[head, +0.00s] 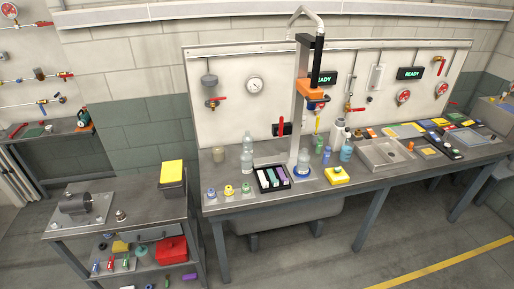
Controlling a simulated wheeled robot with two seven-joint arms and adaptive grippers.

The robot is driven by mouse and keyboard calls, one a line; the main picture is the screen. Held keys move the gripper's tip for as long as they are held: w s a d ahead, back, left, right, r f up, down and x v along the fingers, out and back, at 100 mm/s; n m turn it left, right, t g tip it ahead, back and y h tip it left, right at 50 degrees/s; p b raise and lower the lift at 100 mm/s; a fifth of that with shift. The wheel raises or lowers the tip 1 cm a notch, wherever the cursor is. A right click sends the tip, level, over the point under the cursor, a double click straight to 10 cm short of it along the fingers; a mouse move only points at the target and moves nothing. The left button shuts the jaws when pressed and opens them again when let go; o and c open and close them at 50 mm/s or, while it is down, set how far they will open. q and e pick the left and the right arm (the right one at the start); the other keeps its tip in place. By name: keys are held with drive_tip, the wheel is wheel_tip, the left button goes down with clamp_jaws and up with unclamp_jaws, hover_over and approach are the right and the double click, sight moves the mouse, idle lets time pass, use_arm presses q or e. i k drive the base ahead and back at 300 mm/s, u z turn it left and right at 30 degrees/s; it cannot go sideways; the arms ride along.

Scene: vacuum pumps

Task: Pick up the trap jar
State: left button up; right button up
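No part labelled as the trap jar can be read, so I cannot tell which vessel it is. Clear candidates stand on the long workbench (235,203): a transparent bottle-shaped jar (247,155) left of centre, and a clear vessel with a blue base (303,163) at the foot of a tall grey stand (299,110). A pale bluish bottle (346,152) and a white bottle (336,134) stand right of the stand. Neither of my grippers shows in the head view.
A black tray (272,181) of coloured pieces and a yellow box (337,175) sit near the bench's front edge. A lower cart (145,222) stands left with a yellow-topped box (172,173). The floor in front is clear.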

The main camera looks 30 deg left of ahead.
sight(217, 152)
drive_tip(key=z, duration=0.2)
drive_tip(key=i, duration=1.5)
drive_tip(key=u, duration=1.2)
drive_tip(key=i, duration=0.55)
drive_tip(key=u, duration=0.65)
